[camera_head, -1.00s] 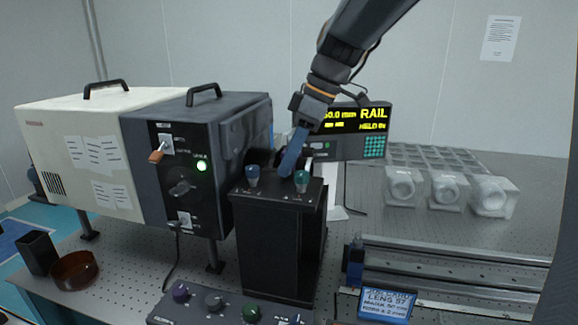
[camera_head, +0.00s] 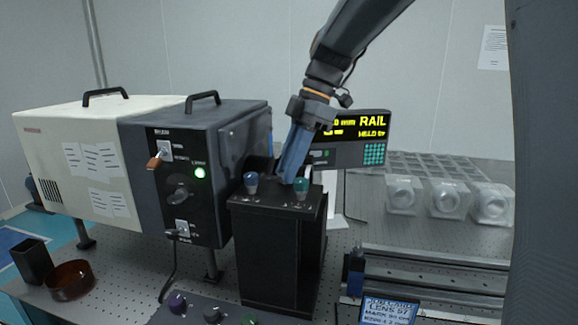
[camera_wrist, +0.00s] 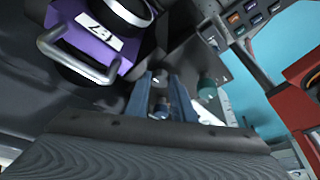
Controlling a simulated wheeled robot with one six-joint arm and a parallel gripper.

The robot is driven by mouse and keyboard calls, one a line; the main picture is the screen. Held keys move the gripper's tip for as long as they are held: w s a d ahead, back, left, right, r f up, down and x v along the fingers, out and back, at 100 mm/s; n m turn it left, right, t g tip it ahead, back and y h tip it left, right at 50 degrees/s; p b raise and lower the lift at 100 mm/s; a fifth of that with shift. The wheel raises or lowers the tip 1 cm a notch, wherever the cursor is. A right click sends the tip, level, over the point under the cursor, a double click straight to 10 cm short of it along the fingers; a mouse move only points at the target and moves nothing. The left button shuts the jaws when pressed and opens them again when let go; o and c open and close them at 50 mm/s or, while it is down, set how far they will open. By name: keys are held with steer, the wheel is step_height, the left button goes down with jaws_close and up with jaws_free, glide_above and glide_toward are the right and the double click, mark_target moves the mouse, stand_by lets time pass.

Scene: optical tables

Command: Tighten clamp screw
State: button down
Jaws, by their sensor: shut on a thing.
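A purple block marked 57 (camera_wrist: 95,35), with a grey handle, is just left of the fingers. The teal knob (camera_wrist: 207,90) is to their right.
The black box (camera_head: 275,250) stands close to the dark lamp housing (camera_head: 190,190). A rail (camera_head: 450,270) with a blue label sign (camera_head: 390,310) lies at right. The lit display (camera_head: 362,140) is just behind my gripper. Several clear-wrapped parts (camera_head: 445,198) sit at back right.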

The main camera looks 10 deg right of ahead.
stand_by(0.3)
steer(key=c, duration=1.5)
jaws_free()
steer(key=b+v, duration=0.1)
steer(key=v, duration=0.6)
steer(key=shift+d+r, duration=0.2)
steer(key=shift+r, duration=0.15)
